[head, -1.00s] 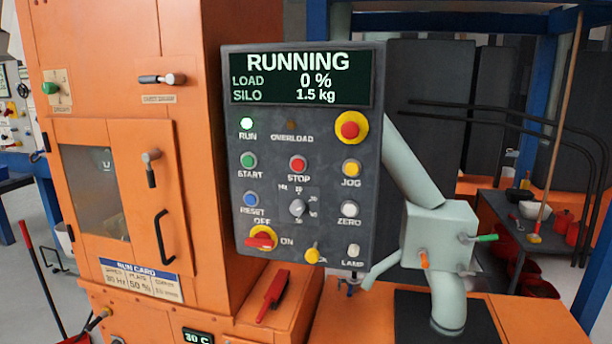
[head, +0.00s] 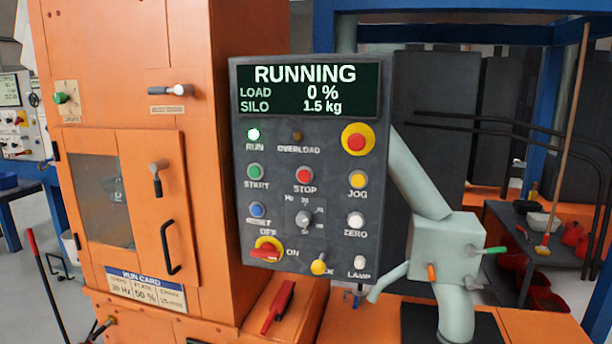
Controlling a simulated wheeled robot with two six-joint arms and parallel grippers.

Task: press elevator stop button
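The red STOP button (head: 304,175) sits on the grey control panel (head: 330,240), between the green START button (head: 255,172) and the yellow JOG button (head: 357,180). Its label is below it. A larger red mushroom button on a yellow ring (head: 357,141) is above JOG. The panel's display (head: 307,90) reads RUNNING, LOAD 0 %, SILO 1.5 kg. The RUN lamp (head: 253,134) is lit; the OVERLOAD lamp (head: 297,136) is dark. Neither of my grippers shows in the head view.
An orange cabinet (head: 215,120) with levers and a door handle stands left of the panel. A pale grey-green pipe and box (head: 445,248) are right of it. A red-handled lever (head: 278,306) lies below. A dark table (head: 520,238) is at the right.

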